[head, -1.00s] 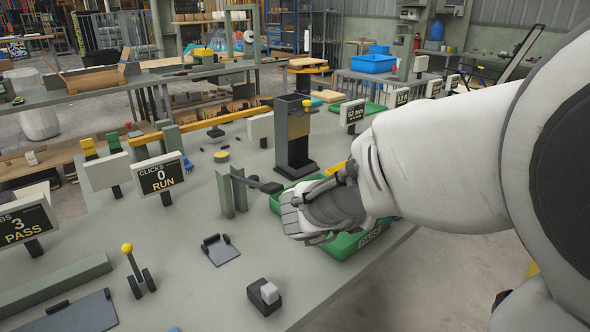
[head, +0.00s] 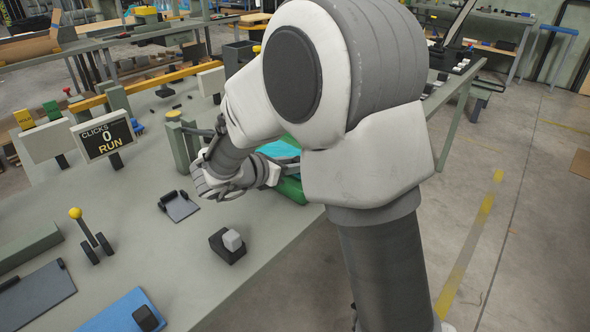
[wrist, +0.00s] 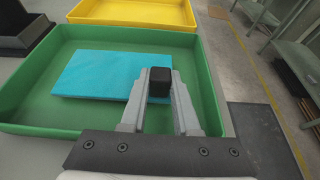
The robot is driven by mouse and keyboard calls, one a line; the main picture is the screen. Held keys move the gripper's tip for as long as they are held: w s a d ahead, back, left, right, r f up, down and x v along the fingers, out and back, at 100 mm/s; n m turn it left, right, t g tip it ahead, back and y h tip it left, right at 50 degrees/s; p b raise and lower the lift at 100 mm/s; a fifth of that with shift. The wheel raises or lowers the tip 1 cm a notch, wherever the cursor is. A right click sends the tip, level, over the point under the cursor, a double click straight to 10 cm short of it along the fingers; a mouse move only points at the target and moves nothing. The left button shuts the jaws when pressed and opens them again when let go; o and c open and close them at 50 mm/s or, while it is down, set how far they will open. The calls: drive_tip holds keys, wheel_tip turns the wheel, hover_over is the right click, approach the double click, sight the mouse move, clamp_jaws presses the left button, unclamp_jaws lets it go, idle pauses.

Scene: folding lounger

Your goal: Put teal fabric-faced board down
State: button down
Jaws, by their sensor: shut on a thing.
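The teal fabric-faced board (wrist: 95,75) is over the green tray (wrist: 28,112) in the wrist view, within its walls. It looks nearly flat, but I cannot tell whether it touches the tray floor. My gripper (wrist: 160,86) is shut on the black block at the board's right end. In the head view, a strip of the teal board (head: 280,149) shows behind my arm, with part of the green tray (head: 291,190) below. My arm hides the rest there.
A yellow tray (wrist: 130,12) adjoins the green tray's far side. A dark-based post (wrist: 18,30) stands at left. The bench edge and open floor lie right. A block on a dark base (head: 228,244), a yellow-knobbed lever (head: 88,232) and a blue board (head: 122,312) are on the bench.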

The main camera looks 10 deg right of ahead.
drive_tip(key=shift+f, duration=0.5)
drive_tip(key=shift+f, duration=0.15)
drive_tip(key=c, duration=0.7)
unclamp_jaws()
drive_tip(key=shift+o, duration=0.2)
drive_tip(key=shift+r, duration=0.3)
drive_tip(key=p+v, duration=0.2)
drive_tip(key=v, duration=1)
drive_tip(key=shift+f, duration=0.1)
